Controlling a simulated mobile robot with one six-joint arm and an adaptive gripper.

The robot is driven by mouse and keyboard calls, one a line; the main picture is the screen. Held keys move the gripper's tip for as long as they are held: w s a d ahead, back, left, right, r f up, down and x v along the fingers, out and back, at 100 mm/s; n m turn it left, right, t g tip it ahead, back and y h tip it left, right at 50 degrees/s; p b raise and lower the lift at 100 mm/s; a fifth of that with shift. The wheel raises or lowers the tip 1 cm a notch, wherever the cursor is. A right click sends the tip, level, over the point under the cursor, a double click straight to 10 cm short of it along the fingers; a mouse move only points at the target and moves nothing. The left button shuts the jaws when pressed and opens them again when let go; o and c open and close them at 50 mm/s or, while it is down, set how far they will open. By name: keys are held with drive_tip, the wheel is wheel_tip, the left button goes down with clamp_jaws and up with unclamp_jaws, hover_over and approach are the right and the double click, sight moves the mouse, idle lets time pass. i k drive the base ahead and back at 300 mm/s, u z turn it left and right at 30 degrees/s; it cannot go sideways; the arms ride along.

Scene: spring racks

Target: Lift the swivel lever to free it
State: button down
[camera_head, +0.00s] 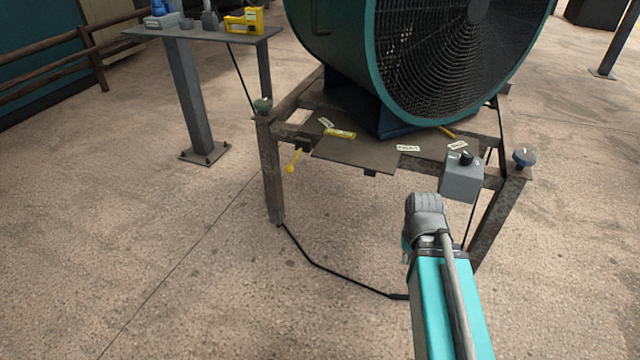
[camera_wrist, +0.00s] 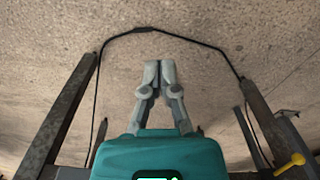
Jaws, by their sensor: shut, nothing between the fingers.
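A yellow lever with a round knob (camera_head: 292,163), which looks like the swivel lever, hangs slanting down at the left front of the fan's metal stand (camera_head: 270,170). In the wrist view the yellow lever (camera_wrist: 290,165) shows at the lower right corner, beside a stand rail. My gripper (camera_wrist: 158,66) is shut and empty, with its fingertips together over bare floor. It is well apart from the lever.
A large teal fan (camera_head: 440,60) sits on the stand. A grey switch box (camera_head: 462,178) is at the stand's right front, near my arm. A black cable (camera_head: 330,268) loops across the floor. A side table (camera_head: 200,34) holds tools.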

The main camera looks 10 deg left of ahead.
sight(289, 169)
drive_tip(key=k, duration=1.35)
drive_tip(key=u, duration=0.35)
drive_tip(key=i, duration=1.75)
drive_tip(key=z, duration=0.75)
